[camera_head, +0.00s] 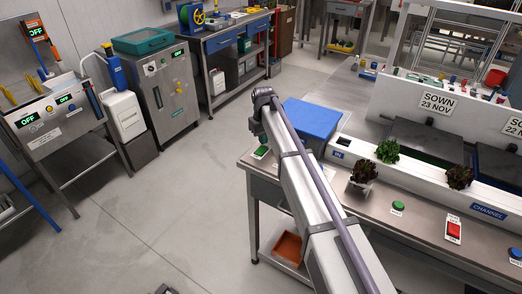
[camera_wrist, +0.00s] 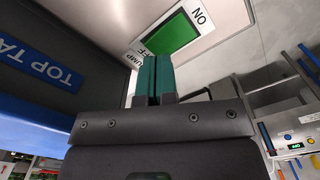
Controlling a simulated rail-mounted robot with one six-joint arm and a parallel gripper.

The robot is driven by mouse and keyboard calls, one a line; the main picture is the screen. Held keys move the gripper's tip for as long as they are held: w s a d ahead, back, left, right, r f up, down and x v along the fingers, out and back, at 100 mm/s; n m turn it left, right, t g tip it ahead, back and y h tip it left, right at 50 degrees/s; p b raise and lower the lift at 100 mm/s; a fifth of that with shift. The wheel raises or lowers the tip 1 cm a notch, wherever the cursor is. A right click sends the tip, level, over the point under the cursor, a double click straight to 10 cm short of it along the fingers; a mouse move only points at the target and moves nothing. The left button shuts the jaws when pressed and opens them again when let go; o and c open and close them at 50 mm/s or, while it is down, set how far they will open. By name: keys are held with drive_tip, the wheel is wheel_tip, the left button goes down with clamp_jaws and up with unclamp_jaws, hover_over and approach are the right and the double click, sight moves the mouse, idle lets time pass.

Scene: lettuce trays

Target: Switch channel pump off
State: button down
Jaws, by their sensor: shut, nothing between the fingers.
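In the wrist view, a switch with a lit green rocker (camera_wrist: 178,27) sits on a white plate marked ON at one end and OFF at the other, with "PUMP" partly covered. My gripper (camera_wrist: 158,62) shows there with its two teal fingers pressed together and nothing between them. The fingertips overlap the edge of the rocker near the OFF and PUMP lettering; I cannot tell whether they touch it. In the head view, a small green switch (camera_head: 261,152) shows at the bench's left end, beside my arm; my gripper is hidden there.
A blue-lidded tank (camera_head: 312,118) stands close to the switch; a "TOP TA…" label (camera_wrist: 42,66) shows in the wrist view. The white channel (camera_head: 425,190) carries lettuces.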

sight(263, 148)
drive_tip(key=shift+f+b, duration=1.25)
idle(0.4)
drive_tip(key=shift+r, duration=0.1)
wheel_tip(263, 148, up, 7)
drive_tip(key=p, duration=0.7)
drive_tip(key=shift+s, duration=0.2)
drive_tip(key=s+d+m, duration=0.2)
drive_tip(key=s+d, duration=0.5)
drive_tip(key=s, duration=0.4)
drive_tip(key=s+d+m, duration=0.2)
drive_tip(key=s+d, duration=0.6)
drive_tip(key=s, duration=0.3)
drive_tip(key=s+d+m, duration=0.2)
drive_tip(key=s+d, duration=0.6)
drive_tip(key=s, duration=0.3)
drive_tip(key=shift+s, duration=0.25)
